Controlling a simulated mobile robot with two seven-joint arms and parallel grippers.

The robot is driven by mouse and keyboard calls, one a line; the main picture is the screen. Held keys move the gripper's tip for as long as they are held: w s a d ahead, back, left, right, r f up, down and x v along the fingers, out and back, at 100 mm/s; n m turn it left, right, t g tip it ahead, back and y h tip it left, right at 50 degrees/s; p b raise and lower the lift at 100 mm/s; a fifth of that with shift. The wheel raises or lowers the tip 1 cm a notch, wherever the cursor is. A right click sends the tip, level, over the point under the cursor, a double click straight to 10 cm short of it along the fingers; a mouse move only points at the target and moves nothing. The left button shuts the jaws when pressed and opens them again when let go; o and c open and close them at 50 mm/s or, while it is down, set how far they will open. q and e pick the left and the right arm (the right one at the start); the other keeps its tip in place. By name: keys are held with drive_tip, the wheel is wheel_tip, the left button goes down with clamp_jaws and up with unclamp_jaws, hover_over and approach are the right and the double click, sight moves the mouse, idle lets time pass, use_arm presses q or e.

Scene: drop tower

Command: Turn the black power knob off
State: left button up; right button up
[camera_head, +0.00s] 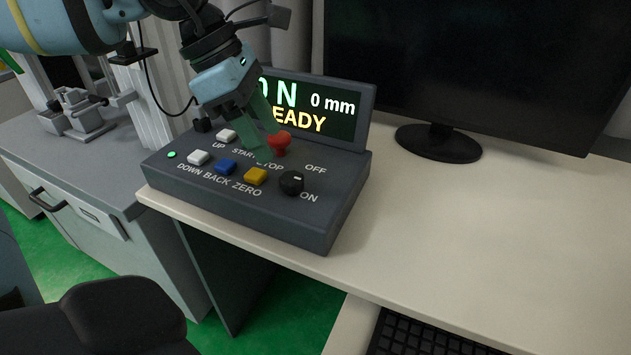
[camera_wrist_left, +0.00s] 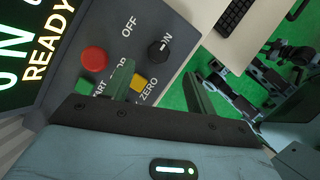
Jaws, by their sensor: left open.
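The black power knob (camera_head: 291,183) sits at the right front of the grey control box, between the OFF and ON labels. It also shows in the left wrist view (camera_wrist_left: 158,51), where its white mark points toward ON. My left gripper (camera_head: 264,122) is above the box, near the red stop button (camera_head: 278,141), back and left of the knob. In the left wrist view my left gripper (camera_wrist_left: 160,85) has its green fingers apart with nothing between them, and the knob lies beyond the tips. My right gripper is not in view.
The control box (camera_head: 225,197) stands at the bench edge with white, blue and yellow (camera_head: 255,176) buttons and a lit green lamp (camera_head: 171,154). Its display (camera_head: 310,107) reads READY and 0 mm. A monitor (camera_head: 470,60) stands behind; the bench (camera_head: 450,220) right of the box is clear.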

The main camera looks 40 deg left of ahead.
sight(291, 176)
use_arm(q)
drive_tip(key=b+x, duration=0.2)
drive_tip(key=x, duration=0.5)
drive_tip(key=shift+w+f, duration=0.15)
drive_tip(key=shift+f, duration=0.1)
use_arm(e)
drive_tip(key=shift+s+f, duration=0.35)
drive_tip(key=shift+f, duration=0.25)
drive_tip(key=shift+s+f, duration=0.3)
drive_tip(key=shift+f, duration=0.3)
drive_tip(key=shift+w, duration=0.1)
